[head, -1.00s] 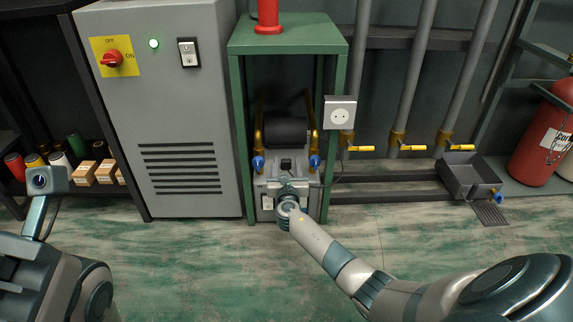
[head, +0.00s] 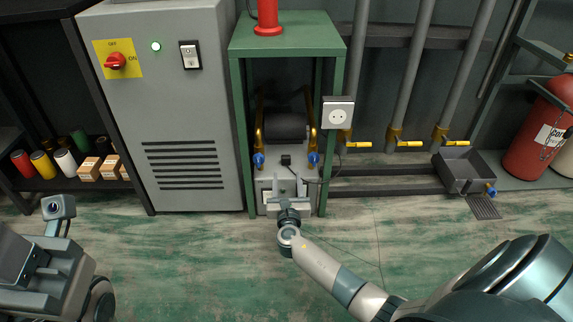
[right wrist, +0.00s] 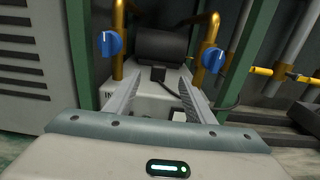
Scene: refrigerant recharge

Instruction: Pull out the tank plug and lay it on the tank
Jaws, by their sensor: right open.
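The grey tank (head: 270,184) stands low inside the green frame, below a dark cylinder. A small black plug (head: 286,160) rests on the tank's top; it also shows in the right wrist view (right wrist: 158,74). A thin dark cable runs over the tank's right side. My right gripper (head: 289,186) is open and empty in front of the tank. In the right wrist view its fingers (right wrist: 160,80) point at the tank, with the plug beyond their tips and apart from them. My left gripper (head: 35,255) is at the lower left; its fingers are hidden.
Blue-handled valves (head: 258,160) on brass pipes flank the tank. A wall socket box (head: 338,113) is on the frame's right post. A grey cabinet (head: 185,110) stands left. A grey tray (head: 466,170) lies right. The floor in front is clear.

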